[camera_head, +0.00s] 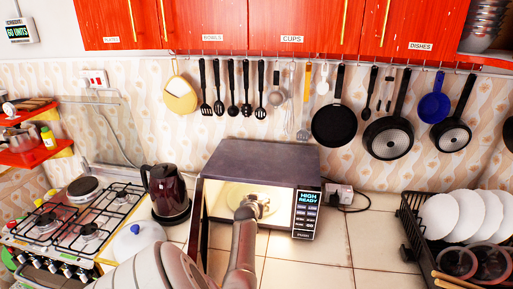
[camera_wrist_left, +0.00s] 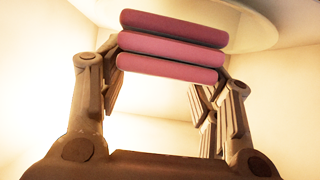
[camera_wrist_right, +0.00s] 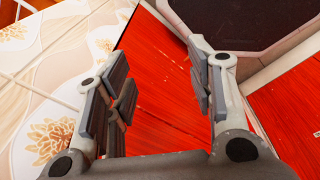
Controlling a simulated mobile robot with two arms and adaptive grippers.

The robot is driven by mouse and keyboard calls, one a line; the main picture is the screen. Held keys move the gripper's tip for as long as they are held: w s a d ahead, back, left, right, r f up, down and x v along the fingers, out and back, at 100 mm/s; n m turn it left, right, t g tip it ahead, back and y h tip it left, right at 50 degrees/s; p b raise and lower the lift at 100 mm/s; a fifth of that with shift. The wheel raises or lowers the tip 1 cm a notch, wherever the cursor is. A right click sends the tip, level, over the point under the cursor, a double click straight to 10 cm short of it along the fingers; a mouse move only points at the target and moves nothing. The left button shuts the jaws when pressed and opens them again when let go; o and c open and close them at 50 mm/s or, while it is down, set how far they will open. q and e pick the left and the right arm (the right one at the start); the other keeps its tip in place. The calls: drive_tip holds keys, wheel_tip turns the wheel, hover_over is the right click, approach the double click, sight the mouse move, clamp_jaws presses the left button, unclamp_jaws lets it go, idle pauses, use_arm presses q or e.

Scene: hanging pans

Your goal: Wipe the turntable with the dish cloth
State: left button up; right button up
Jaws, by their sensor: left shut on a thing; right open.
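My left gripper (camera_head: 256,206) reaches through the open front of the lit microwave (camera_head: 262,160). It is shut on the folded pink dish cloth (camera_wrist_left: 172,42), seen between its fingers in the left wrist view. The pale round turntable (camera_head: 236,192) lies inside the microwave; it also shows in the left wrist view (camera_wrist_left: 262,32), right by the cloth. I cannot tell whether the cloth touches it. In the head view the cloth is not clearly visible. My right gripper (camera_wrist_right: 163,88) is open and empty above a red surface, outside the head view.
A dark kettle (camera_head: 166,188) and a gas stove (camera_head: 75,222) stand left of the microwave. A dish rack with white plates (camera_head: 468,216) is at the right. Pans (camera_head: 334,125) and utensils hang on the wall behind. Tiled counter (camera_head: 375,240) right of the microwave is clear.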

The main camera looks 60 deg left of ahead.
use_arm(q)
drive_tip(key=w+a+b, duration=0.1)
drive_tip(key=a+b, duration=0.1)
drive_tip(key=w+a+f+b, duration=0.1)
drive_tip(key=w+a+b, duration=0.1)
drive_tip(key=b, duration=0.1)
drive_tip(key=w+a+f+b, duration=0.1)
drive_tip(key=a+b, duration=0.1)
drive_tip(key=b, duration=0.1)
drive_tip(key=shift+w+a, duration=0.2)
drive_tip(key=shift+a, duration=0.15)
drive_tip(key=shift+w+a+b, duration=0.2)
drive_tip(key=shift+a+b, duration=0.1)
drive_tip(key=shift+b, duration=0.35)
drive_tip(key=shift+a+r, duration=0.15)
drive_tip(key=shift+f+b, duration=0.6)
drive_tip(key=shift+w+a+f+b, duration=0.1)
drive_tip(key=shift+w+a+b, duration=0.1)
drive_tip(key=shift+b, duration=0.25)
drive_tip(key=shift+w+a+b, duration=0.4)
drive_tip(key=shift+a+b, duration=0.2)
drive_tip(key=shift+b, duration=0.45)
drive_tip(key=shift+w+a+b, duration=0.4)
drive_tip(key=shift+a+b, duration=0.2)
drive_tip(key=shift+b, duration=0.45)
